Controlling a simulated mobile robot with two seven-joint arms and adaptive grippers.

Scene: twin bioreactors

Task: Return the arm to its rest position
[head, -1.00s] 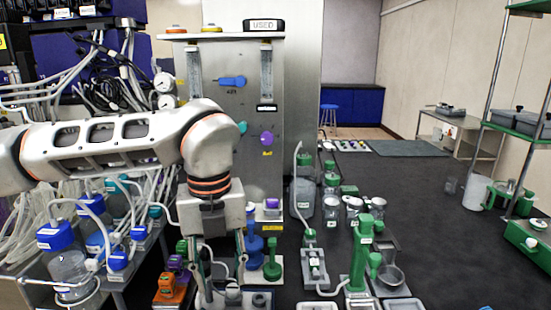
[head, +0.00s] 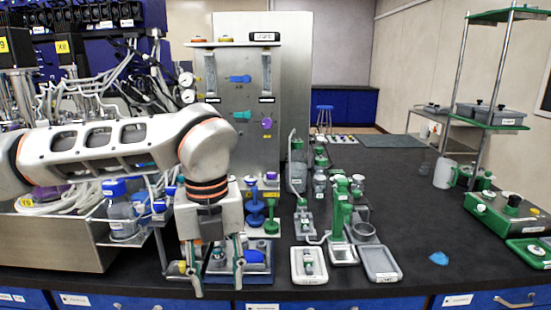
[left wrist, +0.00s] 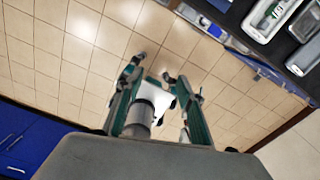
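My left arm comes in from the left in the head view and bends down at the wrist. My left gripper (head: 214,272) points down near the front edge of the bench. Its two fingers are apart and I see nothing held between them. In the left wrist view the fingers (left wrist: 160,92) are also spread, over tiled floor, with a pale cylindrical shape of unclear kind behind them. The gripper hides part of a blue tray (head: 257,277) in the head view. My right gripper is in neither view.
Left of the gripper is a metal box of tubing (head: 50,243) and a blue-capped bottle (head: 122,215). A panel with knobs (head: 240,120) stands behind. Green-and-grey fixtures and a white tray (head: 309,265) stand to the right. Dark bench around a blue scrap (head: 439,258) is clear.

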